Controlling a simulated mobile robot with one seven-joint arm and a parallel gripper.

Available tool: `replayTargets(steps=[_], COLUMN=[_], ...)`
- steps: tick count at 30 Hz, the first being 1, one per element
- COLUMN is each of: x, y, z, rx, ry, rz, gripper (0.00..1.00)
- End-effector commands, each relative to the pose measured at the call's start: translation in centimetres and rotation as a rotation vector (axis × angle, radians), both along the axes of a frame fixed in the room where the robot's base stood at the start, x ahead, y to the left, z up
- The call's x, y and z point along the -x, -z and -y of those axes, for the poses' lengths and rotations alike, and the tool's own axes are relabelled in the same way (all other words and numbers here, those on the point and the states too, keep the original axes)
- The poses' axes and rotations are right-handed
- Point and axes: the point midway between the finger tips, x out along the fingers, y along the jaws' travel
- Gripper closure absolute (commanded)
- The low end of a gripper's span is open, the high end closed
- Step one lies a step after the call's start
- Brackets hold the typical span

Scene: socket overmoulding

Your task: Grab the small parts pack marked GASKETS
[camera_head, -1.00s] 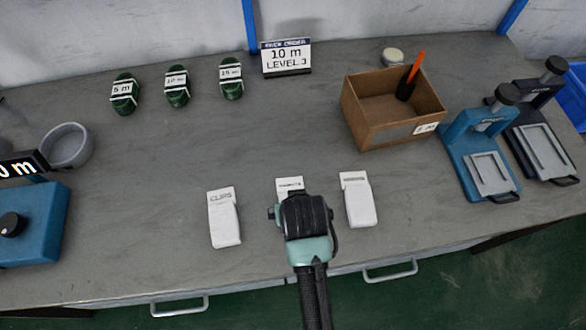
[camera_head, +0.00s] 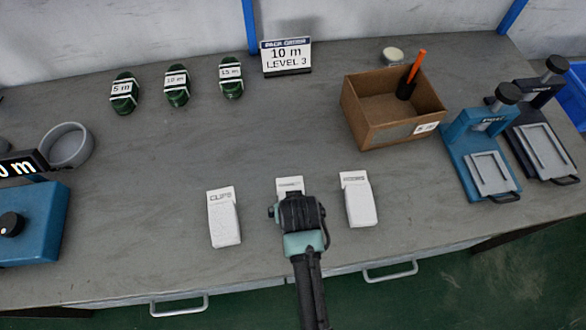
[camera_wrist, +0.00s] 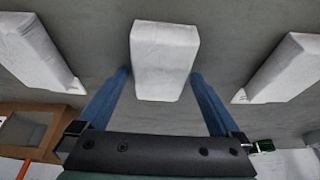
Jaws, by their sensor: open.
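Three white small packs lie in a row on the grey bench. The left one (camera_head: 223,218) is marked CLIPS. The right one (camera_head: 358,200) has a label too small to read for certain. The middle pack (camera_head: 289,185) is mostly hidden behind my gripper in the head view, and its label cannot be read. In the wrist view the middle pack (camera_wrist: 165,58) lies between the two blue fingers of my gripper (camera_wrist: 160,85). The fingers are open, with a gap on each side of the pack. No GASKETS marking is legible.
A brown open box (camera_head: 390,132) holds an orange-handled tool. Two small presses (camera_head: 482,165) (camera_head: 540,145) stand at the right. Green bundles (camera_head: 177,86) and a 10 m LEVEL 3 sign (camera_head: 286,57) stand at the back. A grey bowl (camera_head: 68,147) and blue device (camera_head: 35,225) are left.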

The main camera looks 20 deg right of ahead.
Motion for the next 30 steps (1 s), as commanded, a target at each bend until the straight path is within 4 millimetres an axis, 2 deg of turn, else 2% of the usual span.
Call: replayTargets(steps=[19,30], x=[0.01,0.02], y=[0.49,0.48], z=[0.0,-0.01], rx=[0.0,0.0], ry=[0.0,0.0], rz=[0.0,0.0], gripper=[0.0,0.67])
